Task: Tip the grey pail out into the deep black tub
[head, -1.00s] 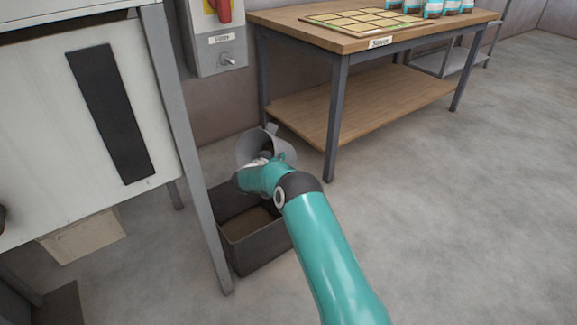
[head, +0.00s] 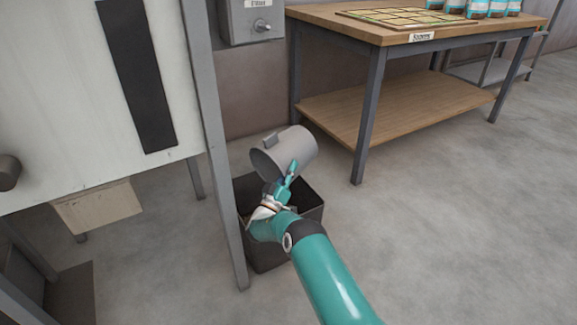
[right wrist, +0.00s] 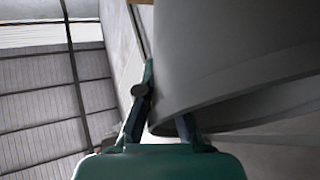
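The grey pail (head: 292,150) is tipped on its side above the deep black tub (head: 311,203), its mouth facing down and to the left. A small grey lug shows on its upper side. My right gripper (head: 287,178) is shut on the pail's wall near the rim. In the right wrist view the pail (right wrist: 235,55) fills the upper right and its rim runs between my right fingers (right wrist: 168,118). My arm and the pail hide much of the tub's inside, and I cannot see whether anything is falling out. My left gripper is out of view.
A pale machine panel (head: 70,100) and its grey leg (head: 222,160) stand close to the tub's left. A wooden table (head: 330,18) with a lower shelf stands behind on the right. A switch box (head: 250,22) is on the wall. The floor at right is clear.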

